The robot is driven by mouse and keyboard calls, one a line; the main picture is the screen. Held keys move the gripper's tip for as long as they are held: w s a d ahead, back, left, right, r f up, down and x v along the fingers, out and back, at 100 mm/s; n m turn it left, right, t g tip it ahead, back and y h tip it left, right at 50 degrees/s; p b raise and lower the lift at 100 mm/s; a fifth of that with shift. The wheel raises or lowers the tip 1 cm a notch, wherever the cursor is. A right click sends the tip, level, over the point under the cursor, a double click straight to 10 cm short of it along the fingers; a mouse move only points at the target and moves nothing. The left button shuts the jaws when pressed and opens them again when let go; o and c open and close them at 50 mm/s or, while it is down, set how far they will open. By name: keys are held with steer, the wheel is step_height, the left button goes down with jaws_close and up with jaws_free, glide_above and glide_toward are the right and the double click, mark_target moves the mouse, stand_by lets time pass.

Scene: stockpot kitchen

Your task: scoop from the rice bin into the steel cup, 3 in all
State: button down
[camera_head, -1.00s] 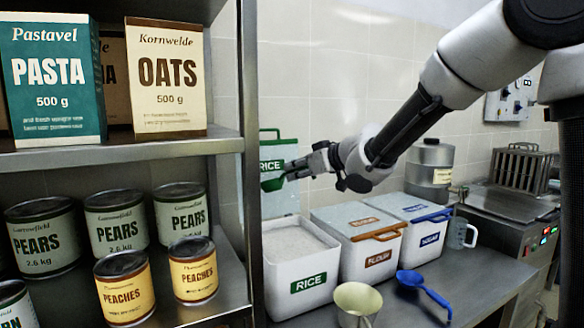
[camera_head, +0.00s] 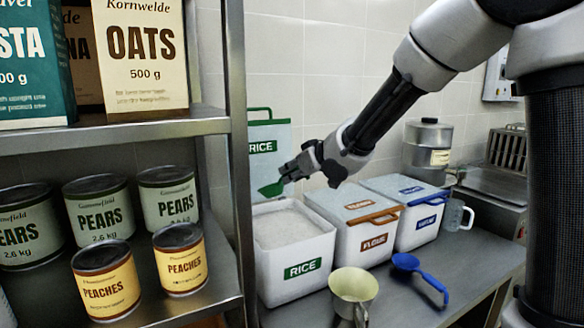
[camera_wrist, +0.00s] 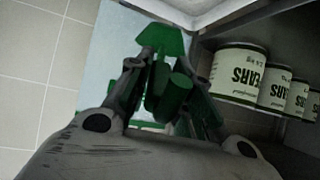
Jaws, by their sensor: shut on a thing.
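My gripper (camera_head: 290,176) is shut on the green scoop (camera_head: 270,189). The scoop is held above the back left of the open rice bin (camera_head: 293,275), apart from the rice (camera_head: 287,224). In the wrist view the scoop (camera_wrist: 163,38) sticks out beyond my fingers (camera_wrist: 160,85); whether it holds rice cannot be told. The white bin has a green RICE label and its rice lies near the rim. A grey cup with a handle (camera_head: 453,214) stands at the far right; it may be the steel cup. A pale, wide-mouthed vessel (camera_head: 352,288) stands before the bins.
The rice lid (camera_head: 271,146) stands against the wall. Two lidded bins, brown-labelled (camera_head: 362,247) and blue-labelled (camera_head: 419,226), stand right of the rice. A blue scoop (camera_head: 422,272) lies on the steel counter (camera_head: 400,308). A shelf post (camera_head: 238,170) and cans stand left.

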step_height(320, 180, down, 12)
stand_by(0.9)
steer(key=shift+r, duration=0.1)
stand_by(1.5)
steer(key=shift+s+r, duration=0.1)
steer(key=shift+r, duration=6.8)
steer(key=shift+s+f+y, duration=0.15)
steer(key=shift+f+y, duration=0.15)
step_height(320, 180, down, 5)
steer(key=s+d+t+y, duration=0.2)
steer(key=t+y, duration=0.1)
steer(key=t, duration=0.2)
steer(key=shift+f, duration=0.2)
steer(key=shift+s+a, duration=0.1)
steer(key=shift+s, duration=0.05)
